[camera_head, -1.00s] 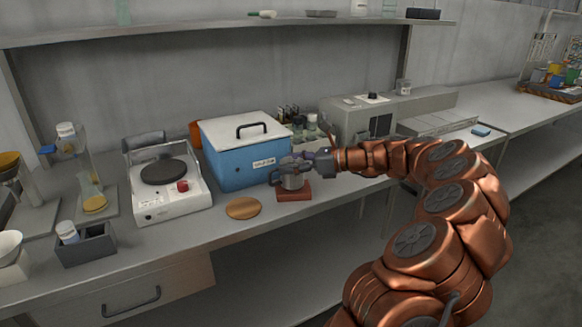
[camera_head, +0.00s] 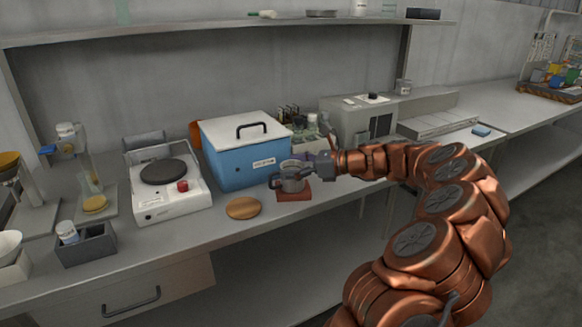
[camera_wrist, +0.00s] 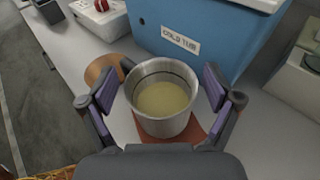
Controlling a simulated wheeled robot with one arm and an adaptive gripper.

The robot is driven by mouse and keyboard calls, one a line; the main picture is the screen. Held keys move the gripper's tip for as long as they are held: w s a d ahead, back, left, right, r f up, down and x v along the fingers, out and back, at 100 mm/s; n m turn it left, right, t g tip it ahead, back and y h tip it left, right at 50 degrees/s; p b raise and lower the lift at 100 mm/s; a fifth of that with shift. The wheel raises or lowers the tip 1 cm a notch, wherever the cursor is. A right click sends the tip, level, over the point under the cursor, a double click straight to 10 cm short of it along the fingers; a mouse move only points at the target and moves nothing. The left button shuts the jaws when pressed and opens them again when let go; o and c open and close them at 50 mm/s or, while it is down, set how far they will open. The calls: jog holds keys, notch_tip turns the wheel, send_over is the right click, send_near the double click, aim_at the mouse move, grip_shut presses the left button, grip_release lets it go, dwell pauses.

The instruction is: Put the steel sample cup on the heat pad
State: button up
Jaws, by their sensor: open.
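The steel sample cup (camera_head: 291,185) stands upright over a reddish-brown rectangular pad (camera_head: 300,196), which shows under and beside it. In the wrist view the cup (camera_wrist: 162,125) is open at the top with pale yellow contents, and part of the pad (camera_wrist: 200,133) shows around its base. My gripper (camera_wrist: 160,92) is open, with one finger on each side of the cup and a small gap at each side. In the head view my gripper (camera_head: 292,173) reaches in from the right. No label tells whether this pad is the heat pad.
A blue box with a white lid (camera_head: 245,155) stands close behind the cup. A round tan disc (camera_head: 243,207) lies left of it, near the bench edge. A white hotplate (camera_head: 165,185) stands further left. Bench to the right of the pad is partly hidden by my arm.

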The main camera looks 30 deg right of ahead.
jog(key=v, duration=1.2)
jog(key=a+r+n+g+y, duration=0.1)
jog(key=a+n+g, duration=0.65)
jog(key=a, duration=1.25)
jog(key=s+a+f+n+g+h, duration=0.25)
jog(key=s+a+n, duration=0.55)
jog(key=a, duration=0.4)
jog(key=s+a+f+n+g+h, duration=0.2)
jog(key=s+f+n, duration=0.1)
jog(key=s, duration=0.2)
jog(key=s+a+f+n+g+h, duration=0.1)
jog(key=s+a+f+n, duration=0.2)
jog(key=s, duration=0.2)
jog(key=s+d+f+n+h, duration=0.2)
jog(key=s+f+n, duration=0.1)
jog(key=s, duration=0.3)
jog(key=s+d+f+n+g+h, duration=0.1)
jog(key=s+d+f+n+h, duration=0.2)
jog(key=s, duration=0.4)
jog(key=shift+s+d+n+g+h, duration=0.2)
jog(key=shift+d+n+g+h, duration=0.1)
jog(key=shift+n+h, duration=0.05)
jog(key=shift+f, duration=0.15)
notch_tip(320, 180, up, 16)
jog(key=w+t+p, duration=0.1)
jog(key=p, duration=1.4)
